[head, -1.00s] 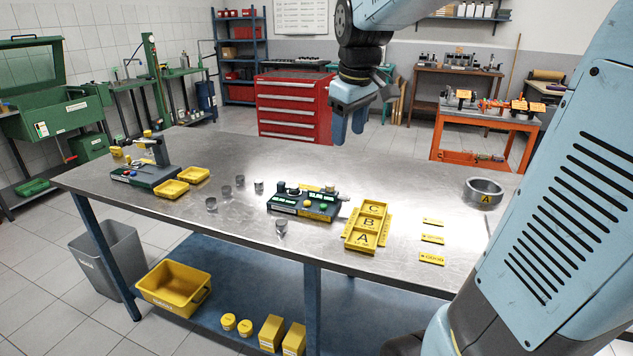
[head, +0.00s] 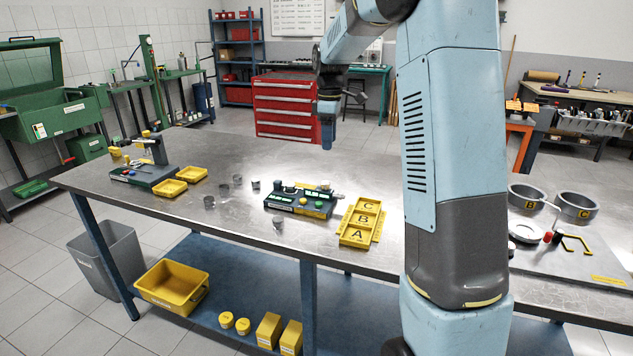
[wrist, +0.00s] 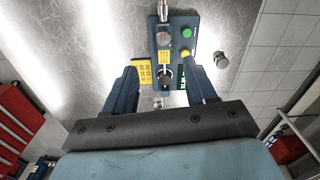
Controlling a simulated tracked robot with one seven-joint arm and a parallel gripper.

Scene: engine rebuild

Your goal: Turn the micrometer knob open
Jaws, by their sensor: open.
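The micrometer stand (head: 300,203) is a dark blue-grey block with green displays and coloured buttons, on the middle of the steel bench. A silver cylindrical part at its right end, apparently the micrometer knob (head: 337,192), shows small in the head view; it appears to be the knob at the top of the wrist view (wrist: 163,12). My gripper (wrist: 163,82) is open and empty, its dark blue fingers apart over the stand in the wrist view. In the head view my gripper (head: 326,138) hangs in the air above the bench; its finger gap is unclear.
A yellow A-B-C tray (head: 361,222) stands just right of the stand. Small metal cylinders (head: 238,181) stand to its left, with one in front (head: 278,222). Yellow trays (head: 168,188) lie farther left. Rings (head: 578,205) stand at the right, beyond my arm.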

